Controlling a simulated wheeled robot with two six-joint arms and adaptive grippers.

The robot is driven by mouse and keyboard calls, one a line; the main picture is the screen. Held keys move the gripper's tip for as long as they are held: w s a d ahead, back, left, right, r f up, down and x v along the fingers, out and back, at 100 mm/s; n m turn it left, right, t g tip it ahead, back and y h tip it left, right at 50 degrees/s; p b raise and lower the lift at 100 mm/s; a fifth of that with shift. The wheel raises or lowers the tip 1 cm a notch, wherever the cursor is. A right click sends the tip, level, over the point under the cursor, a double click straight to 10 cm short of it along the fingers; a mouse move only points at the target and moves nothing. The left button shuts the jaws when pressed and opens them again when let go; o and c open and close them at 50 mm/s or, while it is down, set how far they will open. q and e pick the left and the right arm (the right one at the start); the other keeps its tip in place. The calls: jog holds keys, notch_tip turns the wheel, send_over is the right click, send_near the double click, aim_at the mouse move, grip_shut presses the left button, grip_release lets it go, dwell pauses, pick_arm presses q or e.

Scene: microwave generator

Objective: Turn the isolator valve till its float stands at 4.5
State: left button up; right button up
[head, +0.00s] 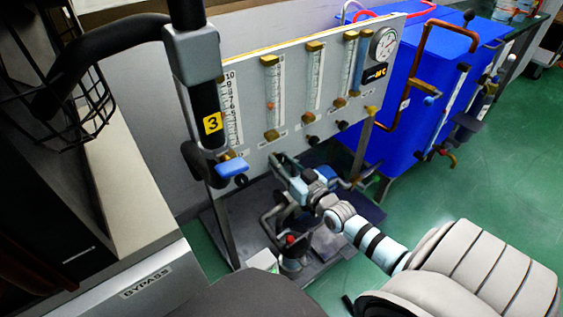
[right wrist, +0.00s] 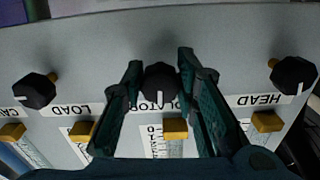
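The isolator valve is a black knob (right wrist: 160,82) in the right wrist view, with a white mark pointing down in the picture. Its label is upside down and partly covered by the fingers. My right gripper (right wrist: 160,75) is open, one finger on each side of the knob, with narrow gaps showing. In the head view my right gripper (head: 276,160) is at the panel below the second tube (head: 270,88) and hides the knob. That tube holds an orange float (head: 270,105) around mid-height; its reading is too small to tell. My left gripper is not in view.
The LOAD knob (right wrist: 34,90) and HEAD knob (right wrist: 293,75) flank the isolator knob. A dark fitting tagged 3 (head: 212,123) with a blue lever (head: 232,167) hangs before the panel's left side. A blue cabinet (head: 430,70) with copper pipes stands to the right.

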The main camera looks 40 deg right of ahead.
jog(key=o, duration=0.4)
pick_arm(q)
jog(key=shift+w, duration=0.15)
pick_arm(e)
jog(key=shift+s, duration=0.1)
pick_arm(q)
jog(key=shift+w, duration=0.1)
pick_arm(e)
jog(key=s, duration=1.2)
jog(key=shift+a, duration=0.1)
